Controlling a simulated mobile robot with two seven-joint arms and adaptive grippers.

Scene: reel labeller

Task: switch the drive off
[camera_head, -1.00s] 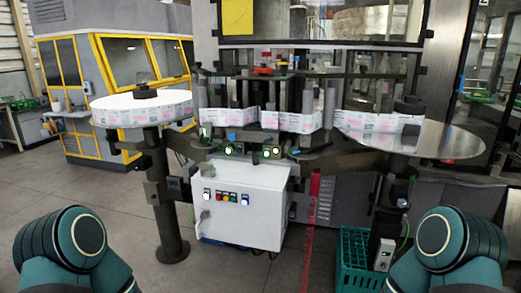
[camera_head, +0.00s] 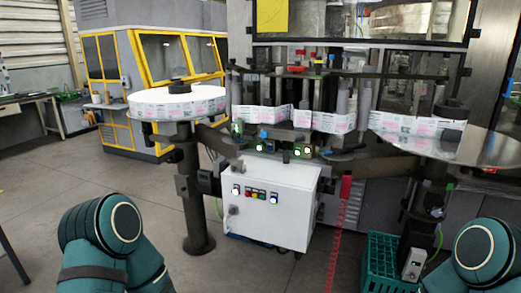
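The reel labeller stands ahead of me. Its white control box (camera_head: 275,218) is low in the middle, with a row of small buttons and switches (camera_head: 255,193) in white, red, yellow, green and blue along its upper front. A small grey box with a switch (camera_head: 413,265) is low on the right beside the green crate. Which control belongs to the drive is too small to read. Only teal joints of my two arms show, at the lower left and lower right. Neither of my grippers is in view.
A white label reel (camera_head: 178,103) sits on a post-mounted disc at the left. A green crate (camera_head: 375,265) stands on the floor near a hanging red strip (camera_head: 338,225).

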